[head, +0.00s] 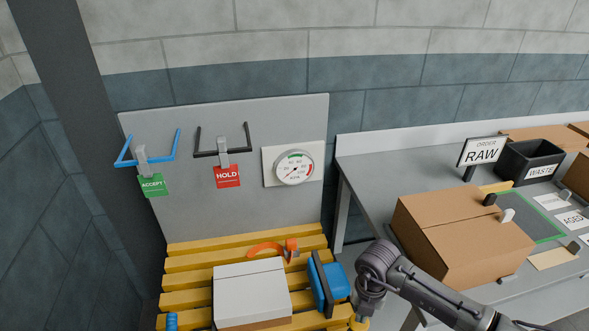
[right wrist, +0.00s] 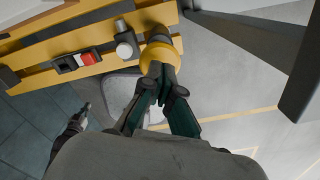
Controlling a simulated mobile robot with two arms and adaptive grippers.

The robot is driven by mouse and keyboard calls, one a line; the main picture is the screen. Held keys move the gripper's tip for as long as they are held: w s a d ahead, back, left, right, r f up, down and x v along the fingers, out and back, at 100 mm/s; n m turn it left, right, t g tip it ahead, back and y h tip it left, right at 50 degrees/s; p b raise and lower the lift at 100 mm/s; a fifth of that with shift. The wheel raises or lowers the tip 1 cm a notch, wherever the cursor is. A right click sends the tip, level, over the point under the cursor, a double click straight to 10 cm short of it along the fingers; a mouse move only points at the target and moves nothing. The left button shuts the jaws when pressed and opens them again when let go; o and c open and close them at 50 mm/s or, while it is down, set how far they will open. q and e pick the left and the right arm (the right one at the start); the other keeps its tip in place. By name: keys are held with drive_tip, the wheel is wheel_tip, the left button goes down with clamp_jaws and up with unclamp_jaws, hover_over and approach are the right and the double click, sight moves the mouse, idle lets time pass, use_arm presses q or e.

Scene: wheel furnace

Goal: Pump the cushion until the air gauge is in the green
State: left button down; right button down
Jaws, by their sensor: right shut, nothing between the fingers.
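The round air gauge (head: 294,167) hangs on the grey back panel, with a green arc at its top and a red arc at its right. Its needle is too small to read surely. My right gripper (head: 363,308) points down at the right end of the yellow slatted stand. In the right wrist view my right gripper (right wrist: 159,82) is shut and empty, its tips at a yellow round knob (right wrist: 160,52) with a dark top. I cannot tell whether they touch. I cannot make out a cushion surely. My left gripper cannot be made out.
The yellow stand (head: 195,262) holds a white-topped box (head: 250,287), a blue-and-black item (head: 328,283) and an orange curved part (head: 267,248). A grey table (head: 375,175) with a cardboard box (head: 460,235) stands to the right. A white knob (right wrist: 127,47) and red switch (right wrist: 88,58) sit near the yellow knob.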

sight(359, 325)
drive_tip(key=shift+f+b, duration=2.1)
drive_tip(key=shift+f, duration=0.75)
drive_tip(key=shift+r, duration=0.1)
drive_tip(key=shift+r+p, duration=2.4)
drive_tip(key=shift+r, duration=0.55)
wheel_tip(359, 325, up, 6)
drive_tip(key=p, duration=0.4)
